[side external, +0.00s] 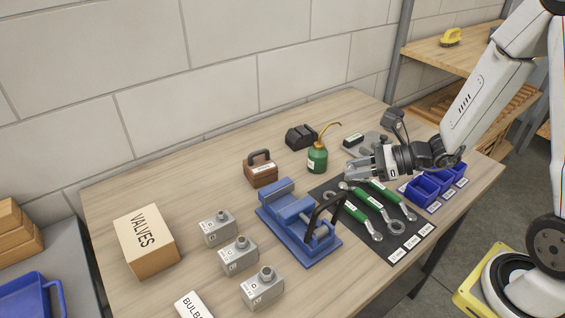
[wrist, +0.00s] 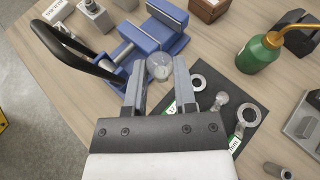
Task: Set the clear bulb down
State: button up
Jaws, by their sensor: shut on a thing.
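My gripper (side external: 358,169) is shut on the clear bulb (wrist: 160,67), a small round glassy thing held between the fingertips in the wrist view. In the side view I cannot make the bulb out. The gripper is above the table, over the back part of the dark tool mat (side external: 389,243), near the wrenches. The wrist view shows the gripper (wrist: 160,75) pointing towards the blue vise (wrist: 152,33). Several grey blocks with round tops (side external: 238,256) stand at the front left, near a white box labelled BULB (side external: 193,305), cut off by the picture's edge.
The blue vise (side external: 290,228) with its black handle stands mid-table. Green-handled wrenches (side external: 383,193) lie on the mat. A green oil can (side external: 317,160), brown weight (side external: 260,172), VALVES box (side external: 146,240) and blue bins (side external: 424,188) surround it. Bare wood lies at left centre.

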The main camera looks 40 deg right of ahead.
jog(key=w+f, duration=0.4)
jog(key=w, duration=0.4)
send_over(310, 190)
jog(key=s, duration=0.1)
notch_tip(310, 190, down, 4)
jog(key=shift+s+f, duration=0.1)
jog(key=shift+f, duration=0.05)
jog(key=shift+w+f, duration=0.4)
jog(key=shift+w+f, duration=0.25)
jog(key=shift+f, duration=1.6)
jog(key=shift+f, duration=0.1)
jog(key=o, duration=0.9)
